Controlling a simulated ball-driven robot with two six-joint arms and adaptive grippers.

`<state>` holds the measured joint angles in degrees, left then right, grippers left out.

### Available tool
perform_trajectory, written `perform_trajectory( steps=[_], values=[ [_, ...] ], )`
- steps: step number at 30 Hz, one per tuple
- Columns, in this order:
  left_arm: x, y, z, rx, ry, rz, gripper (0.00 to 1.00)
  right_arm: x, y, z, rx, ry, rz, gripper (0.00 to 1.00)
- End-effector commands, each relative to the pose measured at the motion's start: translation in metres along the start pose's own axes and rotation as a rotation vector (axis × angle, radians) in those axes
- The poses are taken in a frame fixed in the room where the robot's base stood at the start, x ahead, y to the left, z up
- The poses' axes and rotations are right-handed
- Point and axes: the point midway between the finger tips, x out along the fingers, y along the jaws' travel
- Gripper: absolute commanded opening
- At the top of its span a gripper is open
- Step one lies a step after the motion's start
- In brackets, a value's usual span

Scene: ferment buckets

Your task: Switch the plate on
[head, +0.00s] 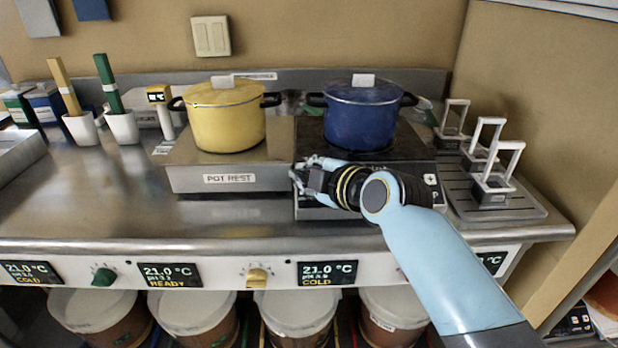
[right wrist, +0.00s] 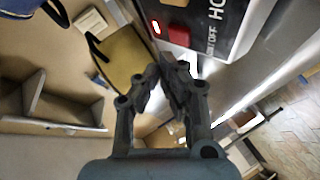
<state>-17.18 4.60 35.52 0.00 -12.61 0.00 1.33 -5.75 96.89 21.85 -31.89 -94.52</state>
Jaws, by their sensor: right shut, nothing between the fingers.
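The hot plate (head: 412,152) is a flat unit with a dark top, and a blue pot (head: 360,118) with a lid stands on it. In the right wrist view its front panel (right wrist: 207,22) shows a red button (right wrist: 178,36), printed ON/OFF lettering and a small glowing red light (right wrist: 156,27). My right gripper (head: 299,180) is at the left part of the plate's front, hiding much of that panel in the head view. In the right wrist view its fingers (right wrist: 164,78) are closed together and empty, close to the red button; I cannot tell whether they touch it.
A yellow pot (head: 227,118) stands on the pot rest (head: 230,179) just left. A rack with several upright frames (head: 496,180) stands right. Below the counter edge are displays, knobs and lidded buckets (head: 297,312). The steel counter (head: 95,200) is clear at front left.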

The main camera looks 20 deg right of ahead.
Motion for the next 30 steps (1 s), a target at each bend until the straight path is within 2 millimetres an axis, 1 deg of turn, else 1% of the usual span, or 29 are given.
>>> perform_trajectory(
  steps=[8, 11, 24, 27, 30],
  values=[
    [-0.001, 0.0, 0.0, 0.0, 0.0, 0.0, 0.4, -0.001, 0.001, -0.001, 0.0, 0.0, -0.001, 0.0],
    [-0.008, -0.001, -0.001, 0.0, 0.001, 0.0, 0.4, -0.006, 0.005, -0.005, 0.001, 0.0, -0.001, 0.0],
    [-0.051, -0.004, -0.007, 0.0, 0.003, 0.0, 0.4, -0.039, 0.03, -0.029, 0.0, 0.0, -0.001, 0.0],
    [-0.053, -0.004, -0.007, 0.0, 0.003, 0.0, 0.4, -0.042, 0.031, -0.031, 0.0, 0.0, 0.0, 0.0],
    [-0.052, -0.004, -0.007, 0.0, 0.003, 0.0, 0.4, -0.042, 0.03, -0.03, 0.0, 0.0, 0.0, 0.0]
  ],
)
